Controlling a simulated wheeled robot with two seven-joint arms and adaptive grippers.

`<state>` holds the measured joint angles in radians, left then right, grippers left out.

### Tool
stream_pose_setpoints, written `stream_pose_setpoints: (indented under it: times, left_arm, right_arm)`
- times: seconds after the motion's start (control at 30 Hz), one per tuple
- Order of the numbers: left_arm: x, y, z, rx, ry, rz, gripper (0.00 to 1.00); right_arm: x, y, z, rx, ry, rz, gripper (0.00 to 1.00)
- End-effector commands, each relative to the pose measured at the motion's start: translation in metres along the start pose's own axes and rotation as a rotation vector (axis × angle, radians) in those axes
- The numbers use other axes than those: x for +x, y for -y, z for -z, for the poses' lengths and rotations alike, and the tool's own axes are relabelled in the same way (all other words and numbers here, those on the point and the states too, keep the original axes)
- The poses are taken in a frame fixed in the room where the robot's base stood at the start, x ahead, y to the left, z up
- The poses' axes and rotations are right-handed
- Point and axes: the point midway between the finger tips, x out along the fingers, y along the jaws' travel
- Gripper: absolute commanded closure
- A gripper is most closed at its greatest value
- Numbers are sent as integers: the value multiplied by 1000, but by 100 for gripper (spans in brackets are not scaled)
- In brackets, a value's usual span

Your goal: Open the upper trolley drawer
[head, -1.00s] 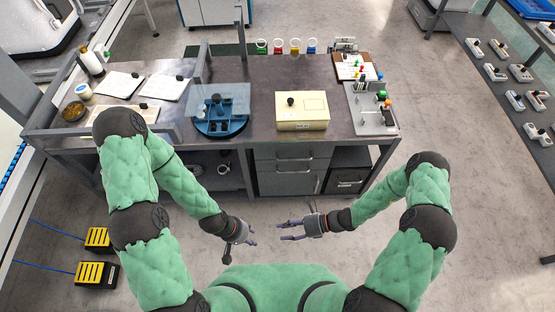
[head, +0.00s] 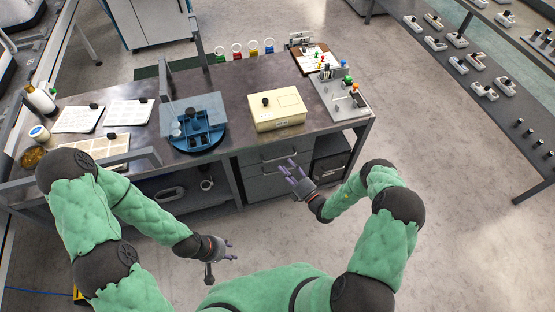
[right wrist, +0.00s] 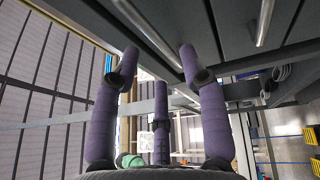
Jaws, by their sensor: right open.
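The grey drawer unit sits under the bench. Its upper drawer (head: 259,158) is closed, with a pale bar handle across its front; the lower drawer (head: 262,188) is closed too. My right gripper (head: 289,168) is open and empty in front of the unit, its fingers overlapping the upper front's right part in the head view. In the right wrist view the spread purple fingers (right wrist: 160,55) point toward dark panels with two metal bar handles (right wrist: 145,30); no finger encloses a handle. Whether they touch the front I cannot tell. My left gripper (head: 231,250) is open and empty, lower left of the drawers.
The bench top (head: 237,118) above carries a cream box (head: 277,112), a blue round tray (head: 196,142) and papers. A dark box (head: 329,168) stands on the shelf right of the drawers. A table with several small devices (head: 500,100) is far right. Floor in front is clear.

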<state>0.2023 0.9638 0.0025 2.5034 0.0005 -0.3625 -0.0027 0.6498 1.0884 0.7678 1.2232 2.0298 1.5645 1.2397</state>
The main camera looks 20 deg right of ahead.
Motion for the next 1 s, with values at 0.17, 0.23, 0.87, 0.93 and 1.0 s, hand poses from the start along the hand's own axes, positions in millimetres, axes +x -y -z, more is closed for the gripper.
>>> stream_pose_setpoints:
  times: [0.17, 0.23, 0.87, 0.93, 1.0]
  left_arm:
    - [8, 3, 0, 0, 0, 0, 60]
    - [10, 4, 0, 0, 0, 0, 60]
    - [13, 5, 1, 0, 0, 0, 60]
    - [13, 5, 1, 0, 0, 0, 60]
    - [13, 5, 1, 0, 0, 0, 60]
  right_arm:
    - [31, 1, 2, -1, -4, -3, 56]
    - [40, 1, 1, -2, -4, -1, 56]
    - [59, 0, 1, 0, -1, 0, 82]
    - [59, 0, 1, 0, -1, 0, 100]
    - [59, 0, 1, -1, -1, 0, 100]
